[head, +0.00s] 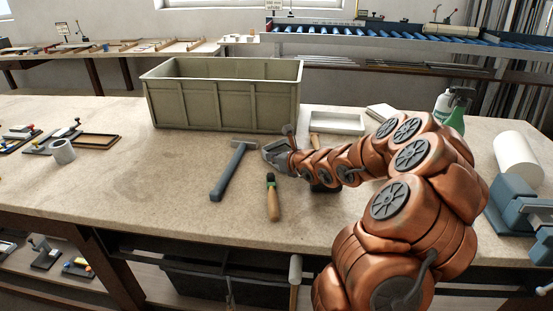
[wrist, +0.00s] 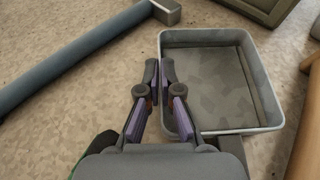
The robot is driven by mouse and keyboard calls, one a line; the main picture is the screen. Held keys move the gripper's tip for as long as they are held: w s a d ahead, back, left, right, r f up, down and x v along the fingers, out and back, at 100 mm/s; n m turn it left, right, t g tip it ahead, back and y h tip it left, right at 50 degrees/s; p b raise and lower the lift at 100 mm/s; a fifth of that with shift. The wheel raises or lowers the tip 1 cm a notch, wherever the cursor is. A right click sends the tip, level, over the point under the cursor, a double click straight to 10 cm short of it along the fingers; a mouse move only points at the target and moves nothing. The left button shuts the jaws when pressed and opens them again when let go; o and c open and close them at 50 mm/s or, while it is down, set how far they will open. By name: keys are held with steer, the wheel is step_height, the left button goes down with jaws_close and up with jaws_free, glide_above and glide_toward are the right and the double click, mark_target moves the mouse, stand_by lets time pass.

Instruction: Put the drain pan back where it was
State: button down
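The drain pan (wrist: 262,85) is a shallow grey rectangular tray with a thin raised rim. It fills the upper middle right of the wrist view. My gripper (wrist: 159,72) is nearly closed at the pan's left wall, with the fingertips on either side of that wall. In the head view the small grey pan (head: 276,153) appears at the end of my copper-coloured arm, just right of the hammer head. The contact at the fingertips is small and partly hidden by the fingers. I cannot tell how high the pan is above the bench.
A hammer (head: 230,174) lies left of my gripper, and a wooden-handled tool (head: 273,200) lies in front. A large olive crate (head: 225,105) stands behind. A white tray (head: 337,123) is behind my arm. The bench's left-middle is clear; a spray bottle (head: 455,110) stands at right.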

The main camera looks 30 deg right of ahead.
steer(key=shift+f, duration=0.2)
steer(key=c, duration=1.3)
jaws_free()
steer(key=shift+d, duration=0.1)
steer(key=shift+r, duration=0.1)
steer(key=shift+r, duration=0.15)
steer(key=p+v, duration=0.1)
steer(key=v, duration=1.1)
